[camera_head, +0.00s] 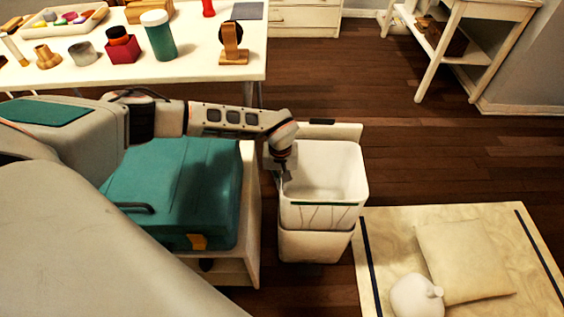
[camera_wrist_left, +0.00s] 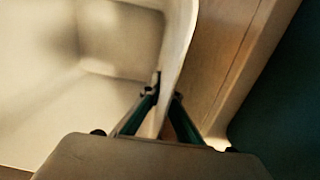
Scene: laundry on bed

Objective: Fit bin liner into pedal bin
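The white pedal bin (camera_head: 315,247) stands upright on the floor, its lid (camera_head: 335,131) open at the back. A white layer that looks like the liner (camera_head: 317,217) covers the upper front, with a dark green band and wrinkles below it. The bin's open inside (camera_head: 325,175) is pale and looks empty. My left gripper (camera_head: 285,177) points down at the bin's left rim. In the left wrist view its fingers (camera_wrist_left: 164,97) straddle the pale rim (camera_wrist_left: 178,65), close to both sides; whether they grip it is unclear. My right gripper is not in view.
A wooden cabinet (camera_head: 250,190) with a teal case (camera_head: 180,190) on it stands just left of the bin. A pale mat (camera_head: 385,225) with a cushion (camera_head: 463,260) and a white bundle (camera_head: 416,297) lies to the right. A cluttered white table (camera_head: 200,75) stands behind. Floor behind the bin is clear.

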